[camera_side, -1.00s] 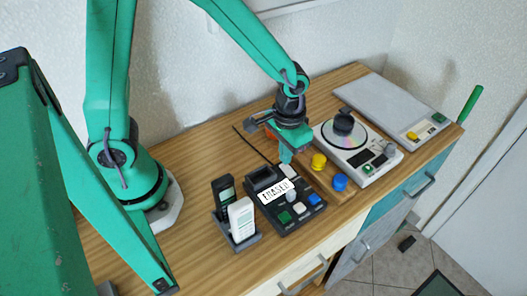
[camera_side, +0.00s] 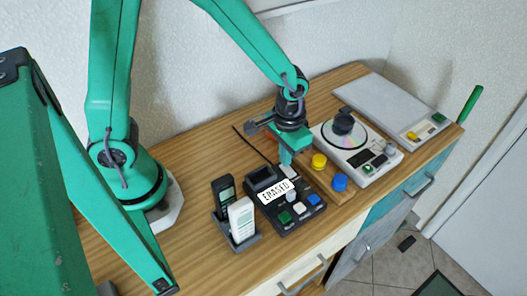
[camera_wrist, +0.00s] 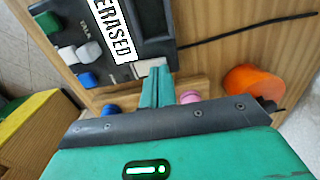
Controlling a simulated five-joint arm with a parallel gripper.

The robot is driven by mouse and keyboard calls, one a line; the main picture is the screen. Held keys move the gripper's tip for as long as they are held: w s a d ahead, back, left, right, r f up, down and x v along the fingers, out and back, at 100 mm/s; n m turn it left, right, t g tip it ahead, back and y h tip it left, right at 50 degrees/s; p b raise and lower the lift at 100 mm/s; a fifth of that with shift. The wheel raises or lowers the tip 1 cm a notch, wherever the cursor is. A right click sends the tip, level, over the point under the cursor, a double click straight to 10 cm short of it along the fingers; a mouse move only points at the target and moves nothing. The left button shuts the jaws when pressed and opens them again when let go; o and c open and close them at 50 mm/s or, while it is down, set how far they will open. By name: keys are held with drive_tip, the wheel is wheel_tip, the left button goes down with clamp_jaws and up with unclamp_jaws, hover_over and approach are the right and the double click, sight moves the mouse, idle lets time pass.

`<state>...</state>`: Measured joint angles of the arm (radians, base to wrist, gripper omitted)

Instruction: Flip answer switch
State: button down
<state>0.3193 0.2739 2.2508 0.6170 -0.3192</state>
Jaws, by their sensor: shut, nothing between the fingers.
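The dark answering machine (camera_side: 262,194) stands on the wooden top in the side view, with a white "ERASED" label (camera_side: 277,191) across it. It also shows at the top left of the wrist view (camera_wrist: 152,20). A pale key (camera_side: 288,171) lies at its right rear edge; it also shows in the wrist view (camera_wrist: 150,64). White, blue and green keys are at the front. My gripper (camera_side: 285,159) is shut and empty, pointing down at the pale key. Its fingertips (camera_wrist: 157,72) overlap that key in the wrist view; I cannot tell whether they touch.
A handset stand (camera_side: 245,243) holds two handsets left of the machine. Yellow (camera_side: 319,160) and blue (camera_side: 340,182) knobs and a disc player (camera_side: 363,170) are on the right. A black cord (camera_side: 251,144) runs behind.

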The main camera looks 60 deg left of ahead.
drive_tip(key=shift+f, duration=0.55)
idle(0.4)
drive_tip(key=shift+r, duration=3.55)
drive_tip(key=s+a+r+t, duration=0.5)
drive_tip(key=s+a+r, duration=0.5)
drive_tip(key=r, duration=0.4)
drive_tip(key=shift+a+t, duration=0.3)
drive_tip(key=shift+a, duration=0.05)
